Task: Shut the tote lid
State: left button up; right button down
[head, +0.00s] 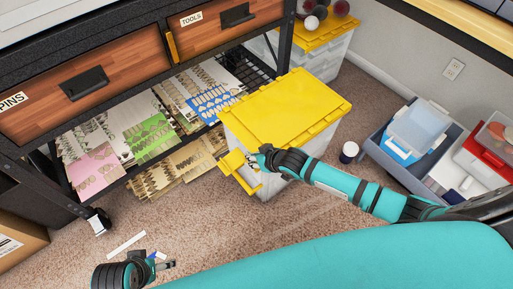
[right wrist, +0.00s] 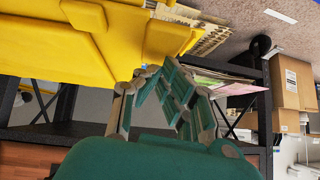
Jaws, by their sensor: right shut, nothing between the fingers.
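The tote (head: 318,137) is a clear bin on the carpet in front of the shelf. Its yellow lid (head: 285,105) lies across its top, looking nearly flat; I cannot tell whether it is fully seated. A yellow handle piece (head: 240,172) sticks out at the tote's near left side. My right gripper (head: 257,160) is shut and empty beside that piece, just below the lid's edge. In the right wrist view, the shut fingers (right wrist: 155,72) are close to yellow plastic (right wrist: 95,40); contact is unclear. My left gripper (head: 168,265) is low at the left, away from the tote; its opening is unclear.
A shelf unit with wooden drawers (head: 85,85) stands behind and left, holding sheets (head: 145,135). Another yellow-lidded tote (head: 325,35) stands behind. A grey crate (head: 385,150) with boxes and a small dark jar (head: 348,152) are to the right. Carpet in front is mostly clear.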

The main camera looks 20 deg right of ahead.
jog(key=v, duration=1.2)
